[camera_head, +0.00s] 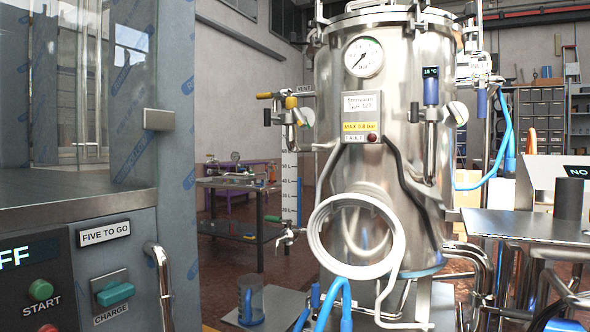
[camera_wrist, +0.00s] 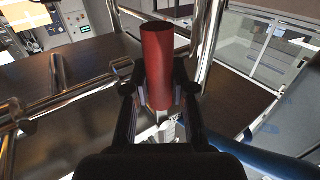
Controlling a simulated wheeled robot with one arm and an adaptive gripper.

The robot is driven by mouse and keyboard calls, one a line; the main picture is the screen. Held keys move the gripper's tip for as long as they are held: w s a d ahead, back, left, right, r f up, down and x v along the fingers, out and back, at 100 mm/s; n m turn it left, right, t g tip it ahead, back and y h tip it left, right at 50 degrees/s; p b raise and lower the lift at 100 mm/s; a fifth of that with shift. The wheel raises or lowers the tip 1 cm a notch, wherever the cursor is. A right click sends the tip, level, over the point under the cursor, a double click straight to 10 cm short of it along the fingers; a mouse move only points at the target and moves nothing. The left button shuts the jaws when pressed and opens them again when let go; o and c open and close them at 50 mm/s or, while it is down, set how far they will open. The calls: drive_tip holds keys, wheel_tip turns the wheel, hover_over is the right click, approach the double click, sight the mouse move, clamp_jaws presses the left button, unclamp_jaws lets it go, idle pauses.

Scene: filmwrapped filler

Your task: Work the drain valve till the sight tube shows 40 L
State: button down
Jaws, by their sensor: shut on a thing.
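A steel tank (camera_head: 385,130) stands in the middle of the head view. A sight tube with a white scale (camera_head: 289,188) runs down its left side. A blue strip shows along the scale, but the level is too small to read surely. A small drain valve (camera_head: 287,235) with a green lever (camera_head: 273,219) sits at the scale's lower end. In the wrist view my gripper (camera_wrist: 158,90) is shut on a dark red cylinder (camera_wrist: 157,50), with a black finger on each side. What the cylinder belongs to is hidden. My gripper does not show in the head view.
A control cabinet (camera_head: 105,240) with a handle stands close at the left. Blue hoses (camera_head: 338,290) lie below the tank's round port (camera_head: 355,235). A clear beaker (camera_head: 250,300) stands low under the valve. A metal table (camera_head: 530,226) is at the right.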

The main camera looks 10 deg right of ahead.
drive_tip(key=shift+s+d+r+p, duration=0.1)
drive_tip(key=shift+p, duration=0.35)
drive_tip(key=shift+s+d+r+n+g+h+p, duration=0.35)
drive_tip(key=shift+d+n+g+p, duration=0.45)
drive_tip(key=shift+p, duration=1.55)
drive_tip(key=shift+s+d+r+n+g+h+p, duration=0.4)
drive_tip(key=shift+n+g+p, duration=0.65)
drive_tip(key=shift+p, duration=1.3)
drive_tip(key=shift+s+d+r+n+g+h+p, duration=0.15)
drive_tip(key=shift+s+d+n+g+p, duration=0.4)
drive_tip(key=shift+n+p, duration=1.25)
drive_tip(key=shift+f+m+p, duration=0.15)
drive_tip(key=shift+m+p, duration=0.4)
drive_tip(key=shift+f, duration=0.1)
